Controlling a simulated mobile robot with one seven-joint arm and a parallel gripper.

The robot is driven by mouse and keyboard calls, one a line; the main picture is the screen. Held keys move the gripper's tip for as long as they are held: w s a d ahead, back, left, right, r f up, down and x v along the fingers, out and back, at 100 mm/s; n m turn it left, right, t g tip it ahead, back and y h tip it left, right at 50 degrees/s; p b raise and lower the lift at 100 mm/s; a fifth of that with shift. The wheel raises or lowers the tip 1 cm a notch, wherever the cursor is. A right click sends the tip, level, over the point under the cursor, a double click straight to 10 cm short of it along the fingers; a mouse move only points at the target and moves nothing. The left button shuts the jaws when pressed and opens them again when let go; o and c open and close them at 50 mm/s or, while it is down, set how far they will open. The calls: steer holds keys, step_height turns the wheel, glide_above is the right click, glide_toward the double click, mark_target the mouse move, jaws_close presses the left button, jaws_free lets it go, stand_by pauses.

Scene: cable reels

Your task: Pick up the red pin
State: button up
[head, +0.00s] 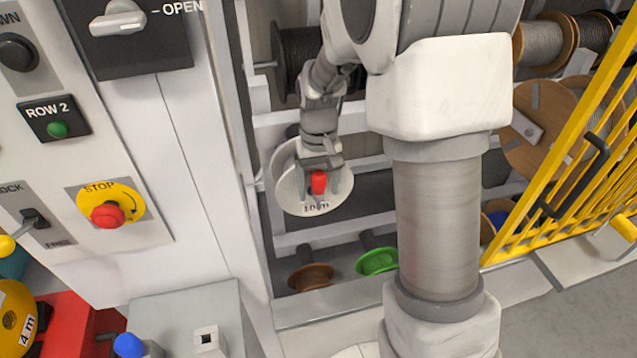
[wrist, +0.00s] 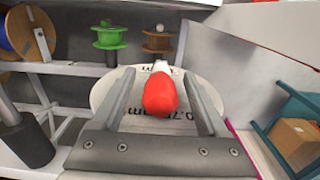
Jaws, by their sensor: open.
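The red pin (head: 318,182) stands out in front of a white round reel (head: 288,190) marked with a length in metres. In the wrist view the red pin (wrist: 160,94) lies between the two fingers, with the white reel (wrist: 105,92) behind it. My gripper (head: 320,185) is open, one finger on each side of the pin. In the wrist view my gripper (wrist: 162,98) shows a gap between each finger and the pin. The far end of the pin is hidden behind its red head.
A control panel with a red stop button (head: 107,214) stands at the left. A yellow barrier (head: 560,150) is at the right. Brown (head: 311,276) and green (head: 378,261) spools sit below the reel.

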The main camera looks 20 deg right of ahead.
jaws_close()
stand_by(0.3)
steer(key=shift+r, duration=0.1)
step_height(320, 180, up, 10)
steer(key=shift+f+p, duration=0.1)
steer(key=shift+p, duration=0.2)
stand_by(0.4)
